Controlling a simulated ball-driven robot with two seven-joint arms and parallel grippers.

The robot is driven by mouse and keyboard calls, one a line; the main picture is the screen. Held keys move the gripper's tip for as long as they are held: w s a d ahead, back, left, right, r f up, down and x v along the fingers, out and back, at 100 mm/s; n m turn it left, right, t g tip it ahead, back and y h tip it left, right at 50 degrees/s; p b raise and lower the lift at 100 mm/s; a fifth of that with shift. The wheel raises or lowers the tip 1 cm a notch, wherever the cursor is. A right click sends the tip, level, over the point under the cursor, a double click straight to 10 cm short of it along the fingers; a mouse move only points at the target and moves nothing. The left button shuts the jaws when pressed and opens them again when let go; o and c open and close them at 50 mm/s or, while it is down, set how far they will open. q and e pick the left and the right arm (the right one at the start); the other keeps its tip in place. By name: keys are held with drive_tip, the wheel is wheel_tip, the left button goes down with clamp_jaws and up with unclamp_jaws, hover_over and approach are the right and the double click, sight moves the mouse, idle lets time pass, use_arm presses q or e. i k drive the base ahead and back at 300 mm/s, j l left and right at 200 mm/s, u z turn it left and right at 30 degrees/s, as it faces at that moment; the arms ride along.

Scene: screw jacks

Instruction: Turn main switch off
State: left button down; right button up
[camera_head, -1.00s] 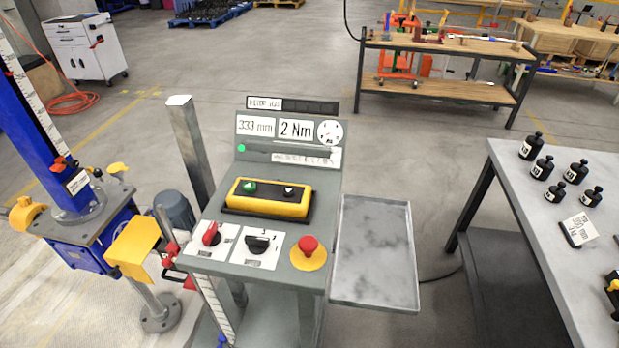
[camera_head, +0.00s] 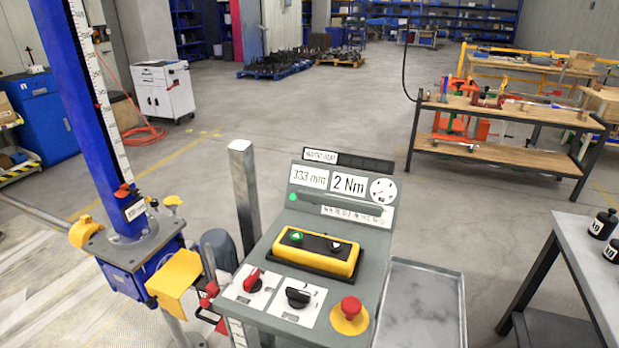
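A grey control console (camera_head: 369,253) stands in the lower middle of the head view. On its lower left is a red rotary switch (camera_head: 252,281) on a white plate, probably the main switch; its label is too small to read. Right of it are a black rotary knob (camera_head: 298,297) on a white plate and a red mushroom button (camera_head: 351,308) on a yellow disc. Above them is a yellow box (camera_head: 316,262) with a green and a white-marked button. A green lamp (camera_head: 293,197) is lit beside the displays "333 mm" and "2 Nm". Neither of my grippers is in view.
A blue screw jack column (camera_head: 92,110) with yellow parts stands left of the console. A grey post (camera_head: 244,190) rises behind it. An empty metal tray (camera_head: 425,312) adjoins its right side. A table with black weights (camera_head: 602,224) is at far right. Open floor lies behind.

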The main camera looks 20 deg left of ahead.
sight(253, 284)
drive_tip(key=u, duration=0.95)
